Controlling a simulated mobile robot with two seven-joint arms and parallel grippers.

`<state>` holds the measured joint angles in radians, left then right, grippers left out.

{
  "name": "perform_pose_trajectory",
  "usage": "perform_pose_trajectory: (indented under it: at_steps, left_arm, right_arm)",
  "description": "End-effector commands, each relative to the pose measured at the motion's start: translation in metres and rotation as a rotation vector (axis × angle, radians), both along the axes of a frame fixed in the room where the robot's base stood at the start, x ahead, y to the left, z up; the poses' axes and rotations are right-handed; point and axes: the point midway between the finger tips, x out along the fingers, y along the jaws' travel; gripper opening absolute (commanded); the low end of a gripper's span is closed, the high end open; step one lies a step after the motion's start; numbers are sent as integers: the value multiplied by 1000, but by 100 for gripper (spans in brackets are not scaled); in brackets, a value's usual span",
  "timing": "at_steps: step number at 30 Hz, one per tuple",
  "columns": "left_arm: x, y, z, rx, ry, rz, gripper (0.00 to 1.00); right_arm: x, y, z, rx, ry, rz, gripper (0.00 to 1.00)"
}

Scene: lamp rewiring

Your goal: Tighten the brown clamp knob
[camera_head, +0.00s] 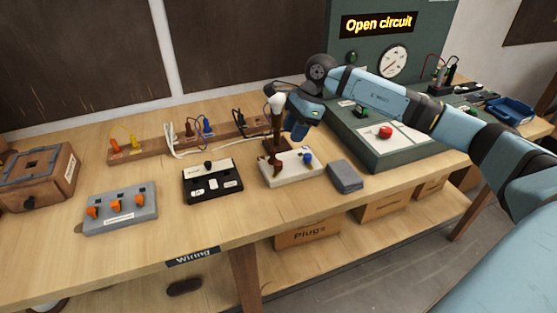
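The white terminal block (291,173) sits on the bench near the middle. A brown knob (275,160) stands on its left part and a blue knob (308,157) on its right part. A dark brown upright piece with a pale rounded top (276,102) rises behind the brown knob; I cannot tell what it is. My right arm reaches in from the right. My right gripper (298,119) points down above and behind the block, close to the upright piece. Its fingertips are not clear, so I cannot tell whether it touches anything. My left gripper is not in view.
A black switch box (212,184) and a grey block with orange levers (120,211) stand to the left. A grey box (345,177) lies just right of the terminal block. Behind is a wooden strip (153,150) with plugs and wires. A green tester (412,148) reading "Open circuit" stands right.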

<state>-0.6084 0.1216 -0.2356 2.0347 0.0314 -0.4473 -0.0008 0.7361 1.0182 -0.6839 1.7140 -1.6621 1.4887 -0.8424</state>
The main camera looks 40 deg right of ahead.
Motion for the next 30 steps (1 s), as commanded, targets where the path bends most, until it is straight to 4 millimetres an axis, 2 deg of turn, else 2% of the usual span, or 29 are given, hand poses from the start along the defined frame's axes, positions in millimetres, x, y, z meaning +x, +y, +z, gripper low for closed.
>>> perform_pose_trajectory:
  at_steps: [3,9,15,27,28,30]
  left_arm:
    - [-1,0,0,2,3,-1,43]
    - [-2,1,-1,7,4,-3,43]
    - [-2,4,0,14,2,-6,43]
    - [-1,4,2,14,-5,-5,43]
    - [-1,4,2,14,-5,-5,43]
    - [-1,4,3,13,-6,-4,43]
  right_arm:
    - [2,11,-26,3,3,1,38]
    - [6,26,-63,5,2,0,38]
    - [9,36,-87,4,1,-1,38]
    - [10,39,-95,3,0,-1,38]
    - [10,39,-95,3,0,-1,36]
    - [10,39,-95,3,0,-1,19]
